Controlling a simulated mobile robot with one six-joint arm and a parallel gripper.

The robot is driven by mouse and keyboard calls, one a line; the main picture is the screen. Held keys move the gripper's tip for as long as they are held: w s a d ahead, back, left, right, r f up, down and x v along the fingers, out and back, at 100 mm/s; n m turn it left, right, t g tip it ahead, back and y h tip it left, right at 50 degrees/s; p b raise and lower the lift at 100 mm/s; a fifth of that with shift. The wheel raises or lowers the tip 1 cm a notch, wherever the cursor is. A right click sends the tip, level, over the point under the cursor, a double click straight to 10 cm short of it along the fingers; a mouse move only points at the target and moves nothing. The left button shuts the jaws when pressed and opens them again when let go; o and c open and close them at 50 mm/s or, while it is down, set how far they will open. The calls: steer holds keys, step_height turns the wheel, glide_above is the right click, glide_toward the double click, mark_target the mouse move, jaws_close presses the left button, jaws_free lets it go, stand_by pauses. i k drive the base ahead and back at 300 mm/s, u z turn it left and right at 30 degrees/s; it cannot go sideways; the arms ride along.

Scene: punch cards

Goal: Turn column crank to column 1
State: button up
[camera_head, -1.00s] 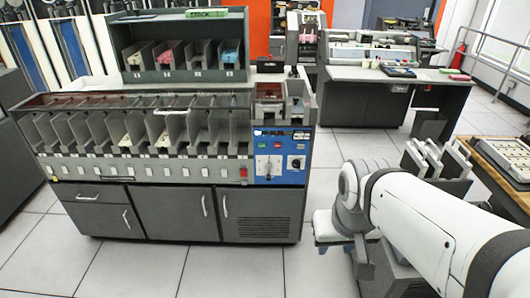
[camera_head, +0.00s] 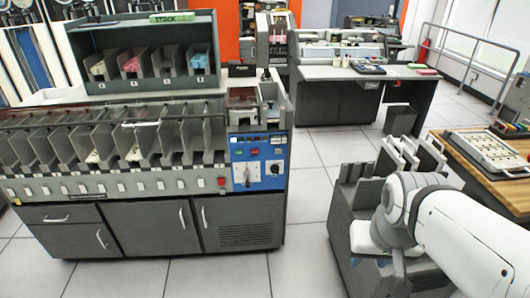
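The card sorter (camera_head: 120,160) stands left of centre, with a row of pockets along its front. On its right end is a blue control panel (camera_head: 260,170) with a lever-like crank (camera_head: 247,177) on a light plate and a dark knob (camera_head: 275,168) to its right. Which of these is the column crank, and what column it points to, is too small to read. My white arm reaches in at the lower right, well apart from the panel. My gripper is not visible.
A rack labelled STOCK (camera_head: 140,62) stands on top of the sorter. A dark grey bin (camera_head: 345,215) with upright plates is close to my arm. A wooden table (camera_head: 500,190) is at the right, a grey desk (camera_head: 365,80) behind. The tiled floor before the sorter is clear.

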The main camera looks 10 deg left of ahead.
mark_target(247, 173)
steer(key=u, duration=0.05)
steer(key=i, duration=1)
steer(key=z, duration=0.05)
